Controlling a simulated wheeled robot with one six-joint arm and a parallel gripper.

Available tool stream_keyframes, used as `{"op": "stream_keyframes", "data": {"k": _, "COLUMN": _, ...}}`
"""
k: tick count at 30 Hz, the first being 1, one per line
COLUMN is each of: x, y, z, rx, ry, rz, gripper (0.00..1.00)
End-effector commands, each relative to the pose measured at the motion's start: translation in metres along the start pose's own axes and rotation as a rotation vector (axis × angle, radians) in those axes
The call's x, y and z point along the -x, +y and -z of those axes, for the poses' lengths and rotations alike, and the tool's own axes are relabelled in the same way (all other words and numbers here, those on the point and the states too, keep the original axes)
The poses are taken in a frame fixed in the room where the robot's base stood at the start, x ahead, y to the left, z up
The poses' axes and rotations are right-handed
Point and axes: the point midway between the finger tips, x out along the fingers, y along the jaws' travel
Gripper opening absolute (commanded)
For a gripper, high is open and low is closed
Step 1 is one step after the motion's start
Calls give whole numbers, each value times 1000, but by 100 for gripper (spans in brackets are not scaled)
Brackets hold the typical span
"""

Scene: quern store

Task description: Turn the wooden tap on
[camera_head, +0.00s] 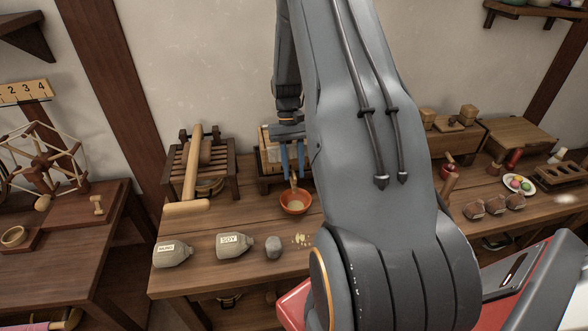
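A small wooden tap (293,182) sticks out at the front of a wooden box (268,157) on the middle table. An orange bowl (296,207) with pale contents stands just below the tap. My gripper (292,170) points down in front of the box, just above the tap. Its two blue fingers are apart, with a gap between them, and I see nothing held. I cannot tell whether the fingers touch the tap. My arm hides the right side of the box.
Left of the box stands a slatted wooden rack (200,172) with a mallet-like tool (190,205). Two labelled grey bottles (234,246) and a grey stone (273,247) lie at the table's front. My arm covers the middle of the view.

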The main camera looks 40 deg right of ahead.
Motion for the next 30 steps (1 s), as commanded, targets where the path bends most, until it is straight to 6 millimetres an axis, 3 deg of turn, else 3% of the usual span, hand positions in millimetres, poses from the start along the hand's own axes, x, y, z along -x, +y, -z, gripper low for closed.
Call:
{"op": "stream_keyframes", "data": {"k": 8, "x": 8, "y": 0, "z": 1, "rx": -1, "ry": 1, "rz": 0, "gripper": 28}}
{"op": "stream_keyframes", "data": {"k": 21, "x": 71, "y": 0, "z": 1, "rx": -1, "ry": 1, "rz": 0, "gripper": 28}}
{"op": "stream_keyframes", "data": {"k": 30, "x": 78, "y": 0, "z": 0, "rx": 0, "ry": 0, "rz": 0, "gripper": 28}}
